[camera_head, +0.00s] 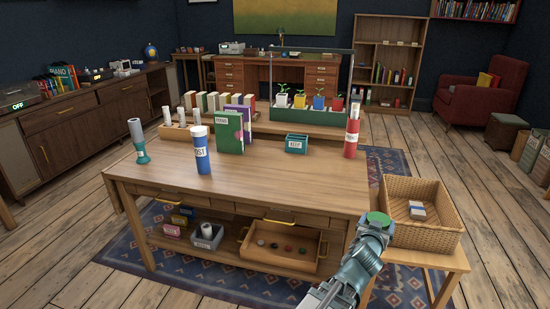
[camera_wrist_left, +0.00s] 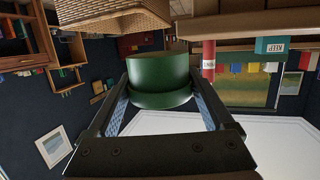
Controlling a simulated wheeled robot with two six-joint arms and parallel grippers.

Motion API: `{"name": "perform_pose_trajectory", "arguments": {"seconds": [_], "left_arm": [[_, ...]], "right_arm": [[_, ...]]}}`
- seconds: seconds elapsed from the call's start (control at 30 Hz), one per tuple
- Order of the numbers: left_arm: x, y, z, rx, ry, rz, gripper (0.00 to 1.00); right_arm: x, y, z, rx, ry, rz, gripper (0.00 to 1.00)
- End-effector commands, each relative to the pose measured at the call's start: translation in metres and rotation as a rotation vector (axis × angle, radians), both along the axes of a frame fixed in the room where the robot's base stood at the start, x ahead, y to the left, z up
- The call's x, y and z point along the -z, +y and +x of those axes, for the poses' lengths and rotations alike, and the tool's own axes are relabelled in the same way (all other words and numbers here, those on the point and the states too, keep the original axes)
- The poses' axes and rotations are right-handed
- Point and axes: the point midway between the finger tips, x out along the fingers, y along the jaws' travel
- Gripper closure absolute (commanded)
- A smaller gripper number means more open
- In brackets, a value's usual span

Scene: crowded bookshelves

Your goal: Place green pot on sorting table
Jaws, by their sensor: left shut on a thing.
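My left gripper (camera_head: 376,224) is shut on a green pot (camera_head: 379,217), above the table's front right corner and beside the wicker basket. In the left wrist view, which looks upside down, the green pot (camera_wrist_left: 158,72) sits between both fingers of the left gripper (camera_wrist_left: 158,92). The wooden sorting table (camera_head: 270,182) fills the middle of the head view, with a wide bare top at its front. A green planter stand (camera_head: 310,117) at its back holds several small potted seedlings. My right gripper is not in view.
A wicker basket (camera_head: 440,236) stands at the right. A blue tube (camera_head: 201,155), green book (camera_head: 229,132), teal KEEP box (camera_head: 296,144) and red tube (camera_head: 351,138) stand on the table. A teal-based grey tube (camera_head: 138,140) is near its left edge.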

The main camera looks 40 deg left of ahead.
Motion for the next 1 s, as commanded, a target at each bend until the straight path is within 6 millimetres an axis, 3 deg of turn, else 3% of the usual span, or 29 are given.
{"name": "perform_pose_trajectory", "arguments": {"seconds": [0.03,0.2,0.4,0.6,1.0], "left_arm": [[-0.009,0.032,-0.009,-0.073,-0.001,0.004,0.69],[-0.023,0.115,-0.037,-0.281,-0.013,0.008,0.69],[-0.033,0.172,-0.064,-0.431,-0.028,0.013,0.69],[-0.037,0.190,-0.075,-0.481,-0.035,0.017,0.69],[-0.035,0.189,-0.074,-0.483,-0.035,0.017,0.69]], "right_arm": [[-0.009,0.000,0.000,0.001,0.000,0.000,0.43],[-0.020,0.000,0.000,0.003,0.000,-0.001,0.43],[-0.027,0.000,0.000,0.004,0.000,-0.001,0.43],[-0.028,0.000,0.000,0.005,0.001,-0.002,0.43],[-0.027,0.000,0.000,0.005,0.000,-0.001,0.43]]}}
